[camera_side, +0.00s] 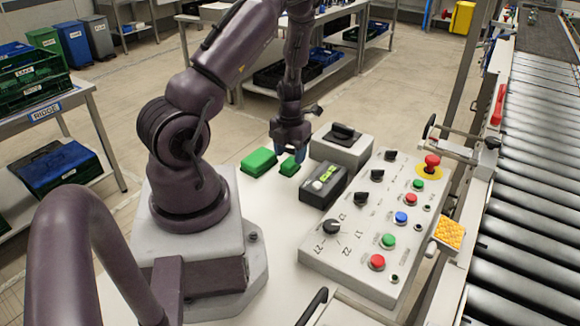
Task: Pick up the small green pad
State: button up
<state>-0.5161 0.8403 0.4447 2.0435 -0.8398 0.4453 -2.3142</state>
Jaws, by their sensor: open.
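The small green pad (289,167) lies on the white table, to the right of a larger green pad (259,162). My gripper (291,153) points down right at the small pad, with its fingertips over or beside the pad's upper part. The jaws are open and hold nothing that I can see. The fingers hide part of the pad's far side, and I cannot tell whether they touch it.
A dark box with a green switch (323,186) stands close right of the small pad. A sloped control panel (365,225) fills the right side. The table front of the pads is clear.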

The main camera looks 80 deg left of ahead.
aim_at(290, 161)
notch_tip(290, 161, down, 4)
jog(key=shift+d+r, duration=0.1)
jog(key=shift+r, duration=0.15)
jog(key=c, duration=0.7)
jog(key=shift+c, duration=0.2)
notch_tip(290, 161, up, 10)
jog(key=shift+r, duration=0.1)
